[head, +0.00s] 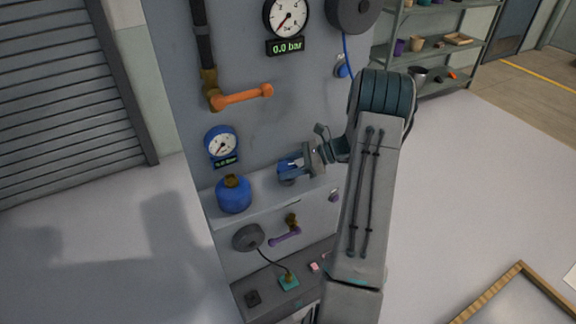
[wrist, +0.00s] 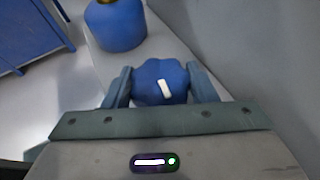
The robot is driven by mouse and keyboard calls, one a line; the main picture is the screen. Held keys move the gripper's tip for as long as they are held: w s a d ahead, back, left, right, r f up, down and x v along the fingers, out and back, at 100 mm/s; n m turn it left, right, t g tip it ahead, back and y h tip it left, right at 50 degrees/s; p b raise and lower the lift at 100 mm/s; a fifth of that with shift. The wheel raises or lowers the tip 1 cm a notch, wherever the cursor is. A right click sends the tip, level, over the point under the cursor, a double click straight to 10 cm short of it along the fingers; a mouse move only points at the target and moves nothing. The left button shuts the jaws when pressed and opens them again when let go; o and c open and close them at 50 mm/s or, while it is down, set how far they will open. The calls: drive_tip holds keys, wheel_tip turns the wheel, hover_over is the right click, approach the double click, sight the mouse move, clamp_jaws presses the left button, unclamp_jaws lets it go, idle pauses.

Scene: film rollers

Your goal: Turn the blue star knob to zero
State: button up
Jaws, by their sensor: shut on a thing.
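The blue star knob (wrist: 160,82) sits between the two fingers of my gripper (wrist: 162,88) in the wrist view. It has a lobed rim and a white pointer mark that tilts, its upper end leaning left. In the head view the knob (head: 288,169) is on the grey panel above the ledge, partly hidden by my gripper (head: 300,168). The fingers are shut on the knob from both sides. No scale or zero mark around the knob can be made out.
A blue round canister (head: 234,195) stands on the ledge left of the knob. A blue gauge (head: 221,146) and an orange lever (head: 242,96) are on the panel above. A purple lever (head: 285,237) is below. A shelf rack (head: 440,50) stands behind at right.

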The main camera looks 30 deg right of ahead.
drive_tip(key=shift+n+g, duration=0.6)
drive_tip(key=shift+y, duration=0.4)
drive_tip(key=o, duration=1)
drive_tip(key=shift+g, duration=0.3)
drive_tip(key=shift+d, duration=0.1)
drive_tip(key=b+v, duration=0.1)
drive_tip(key=v, duration=1.2)
drive_tip(key=shift+s+d+r, duration=0.1)
drive_tip(key=shift+d+r, duration=0.15)
drive_tip(key=shift+r, duration=0.05)
drive_tip(key=shift+a, duration=0.1)
